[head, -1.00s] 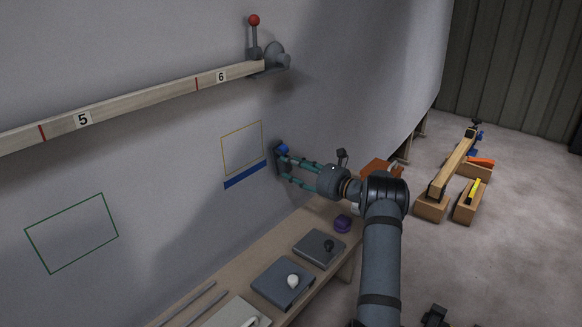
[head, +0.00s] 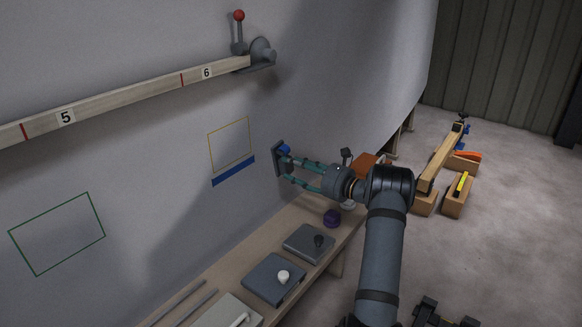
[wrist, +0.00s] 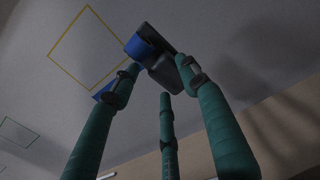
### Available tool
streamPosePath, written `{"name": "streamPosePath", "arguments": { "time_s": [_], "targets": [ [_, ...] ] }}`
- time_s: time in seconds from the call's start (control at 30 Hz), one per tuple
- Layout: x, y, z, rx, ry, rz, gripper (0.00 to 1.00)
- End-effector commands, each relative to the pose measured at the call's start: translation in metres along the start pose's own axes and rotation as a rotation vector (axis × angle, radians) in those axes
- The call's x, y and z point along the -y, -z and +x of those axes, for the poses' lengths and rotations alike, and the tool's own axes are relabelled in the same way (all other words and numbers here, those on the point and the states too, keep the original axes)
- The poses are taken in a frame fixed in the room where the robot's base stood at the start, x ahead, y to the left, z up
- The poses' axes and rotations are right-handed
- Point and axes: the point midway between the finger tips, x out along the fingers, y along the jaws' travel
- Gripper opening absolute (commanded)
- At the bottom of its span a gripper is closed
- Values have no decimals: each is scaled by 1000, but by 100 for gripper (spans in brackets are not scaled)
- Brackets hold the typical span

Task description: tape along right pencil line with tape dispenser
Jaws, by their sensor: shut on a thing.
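A dark tape dispenser (head: 278,160) with a blue roll (head: 285,149) is in my gripper (head: 286,169). In the wrist view the dispenser (wrist: 163,66) is between my green fingertips. I cannot tell whether it touches the hull wall. A yellow outlined rectangle (head: 229,145) is on the wall to its left. A blue tape strip (head: 233,171) runs below that rectangle's lower edge, and its right end stands a little apart from the dispenser. The strip is mostly hidden in the wrist view. A green outlined rectangle (head: 57,234) is farther left. I make out no separate pencil line.
A numbered wooden batten (head: 125,99) with a red-knobbed lever (head: 239,30) crosses the wall above. Wooden blocks stand on the floor at right.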

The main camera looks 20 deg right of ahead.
Motion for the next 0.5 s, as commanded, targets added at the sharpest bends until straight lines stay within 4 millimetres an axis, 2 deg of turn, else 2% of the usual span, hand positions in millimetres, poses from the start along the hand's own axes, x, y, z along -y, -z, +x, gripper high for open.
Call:
{"name": "streamPosePath", "arguments": {
  "time_s": [0.27,0.5],
  "targets": [
    [1,0,-5,0,2,1,21],
    [2,0,-35,0,4,0,21]
  ]
}}
